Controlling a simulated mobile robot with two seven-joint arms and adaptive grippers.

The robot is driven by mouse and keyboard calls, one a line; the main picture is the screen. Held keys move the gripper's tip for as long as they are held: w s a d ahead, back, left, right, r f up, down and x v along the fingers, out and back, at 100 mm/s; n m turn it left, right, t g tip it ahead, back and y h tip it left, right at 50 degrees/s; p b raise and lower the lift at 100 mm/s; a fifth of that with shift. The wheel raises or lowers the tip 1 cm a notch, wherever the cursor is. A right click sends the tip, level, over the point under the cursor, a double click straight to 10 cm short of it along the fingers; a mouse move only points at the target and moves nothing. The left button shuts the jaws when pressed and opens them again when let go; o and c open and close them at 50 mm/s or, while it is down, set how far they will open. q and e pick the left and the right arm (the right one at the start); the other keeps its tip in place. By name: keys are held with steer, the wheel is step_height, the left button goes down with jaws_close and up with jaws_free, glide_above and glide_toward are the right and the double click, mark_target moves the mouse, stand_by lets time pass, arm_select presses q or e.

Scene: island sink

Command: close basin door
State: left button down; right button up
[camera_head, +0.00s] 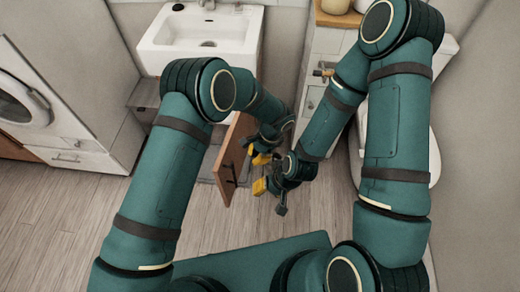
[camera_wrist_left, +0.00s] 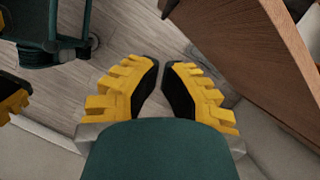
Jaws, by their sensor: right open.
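The basin door (camera_head: 236,150) is a brown wooden panel that stands swung out from under the white sink. Its dark handle (camera_head: 228,178) is on the side facing left. My left gripper (camera_head: 262,157) is just right of the door, with yellow fingers pointing down. In the left wrist view, its fingers (camera_wrist_left: 161,66) have a narrow gap with bare floor between them, and the door (camera_wrist_left: 255,60) is at the upper right. My right gripper (camera_head: 265,187) is lower, right of the door, open and empty. The cabinet opening is largely hidden by my left arm.
The white sink (camera_head: 205,65) is at the back. A toilet (camera_head: 425,160) and a pale cabinet (camera_head: 312,100) are on the right. A washing machine (camera_head: 30,110) is on the left. The wooden floor (camera_head: 60,215) left of the door is clear.

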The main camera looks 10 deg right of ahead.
arm_select(q)
steer(key=shift+s+a+f, duration=0.1)
steer(key=shift+a+f, duration=0.35)
steer(key=shift+a, duration=0.4)
steer(key=shift+s+a+f, duration=0.15)
steer(key=shift+a+f, duration=0.25)
steer(key=shift+a, duration=0.45)
steer(key=shift+s+a+f, duration=0.1)
steer(key=shift+a+f, duration=0.35)
steer(key=shift+a, duration=0.4)
